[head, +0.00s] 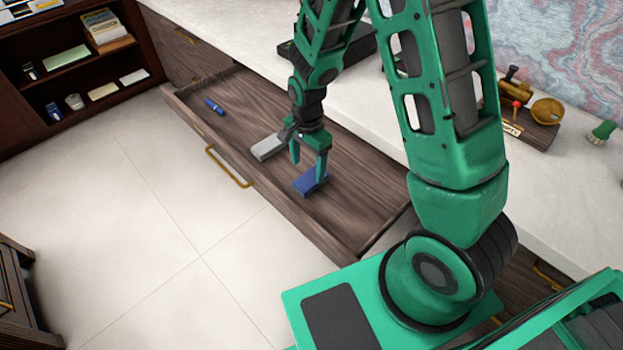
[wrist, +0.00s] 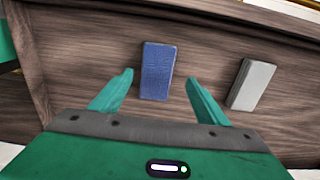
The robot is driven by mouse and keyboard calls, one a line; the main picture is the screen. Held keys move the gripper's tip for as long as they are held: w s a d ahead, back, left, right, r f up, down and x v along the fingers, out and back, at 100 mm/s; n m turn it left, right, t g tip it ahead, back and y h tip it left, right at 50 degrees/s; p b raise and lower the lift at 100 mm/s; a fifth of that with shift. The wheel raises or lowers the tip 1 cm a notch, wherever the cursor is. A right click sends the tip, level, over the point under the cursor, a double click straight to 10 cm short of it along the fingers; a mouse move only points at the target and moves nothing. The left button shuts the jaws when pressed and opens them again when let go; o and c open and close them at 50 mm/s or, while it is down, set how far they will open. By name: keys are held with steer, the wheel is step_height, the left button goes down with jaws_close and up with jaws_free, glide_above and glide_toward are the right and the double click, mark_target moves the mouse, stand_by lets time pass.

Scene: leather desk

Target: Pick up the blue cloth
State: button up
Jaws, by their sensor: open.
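The blue cloth (head: 309,184) is a small flat folded block lying in the open wooden drawer (head: 345,215). In the wrist view the blue cloth (wrist: 157,71) lies between and a little beyond my fingertips, with its long side running along the fingers. My gripper (head: 309,162) is open and empty, pointing down into the drawer just above the cloth. In the wrist view my gripper's fingers (wrist: 160,77) stand apart on either side of the cloth. I see no contact between them. One finger hides a small part of the cloth in the head view.
A grey block (head: 268,147) lies in the drawer beside the cloth; it also shows in the wrist view (wrist: 251,84), right of the right finger. A blue pen-like object (head: 214,106) lies farther back. The drawer's walls surround these things. The desk top (head: 260,40) overhangs behind.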

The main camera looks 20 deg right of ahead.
mark_target(309, 178)
steer(key=f, duration=0.4)
steer(key=shift+d+f, duration=0.2)
steer(key=shift+f, duration=0.2)
steer(key=c, duration=1.1)
